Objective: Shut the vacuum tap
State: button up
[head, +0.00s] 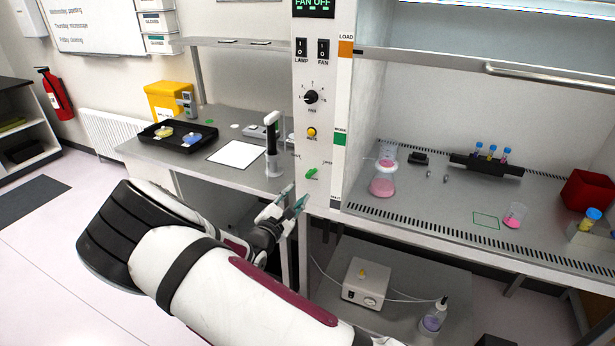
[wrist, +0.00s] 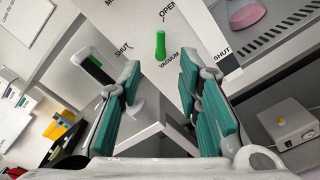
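The vacuum tap is a small green lever (head: 311,173) low on the white control panel, left of the cabinet opening. In the wrist view the lever (wrist: 160,45) lies beyond my fingertips, near the middle, its far end towards the OPEN label; the SHUT label is to its left. My gripper (head: 295,198) is just below and left of the tap in the head view. Its green-padded fingers (wrist: 160,80) are spread apart with nothing between them. The lever appears between the finger lines but ahead of them, with no contact visible.
Above the tap are a yellow button (head: 311,132) and a black knob (head: 311,97). A side bench holds a pipette on a stand (head: 272,150). A white pump box (head: 366,284) sits below the cabinet. A flask with pink liquid (head: 383,183) stands inside the cabinet.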

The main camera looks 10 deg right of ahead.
aim_at(313, 172)
jog(key=x, duration=1.2)
jog(key=shift+c, duration=0.3)
grip_shut()
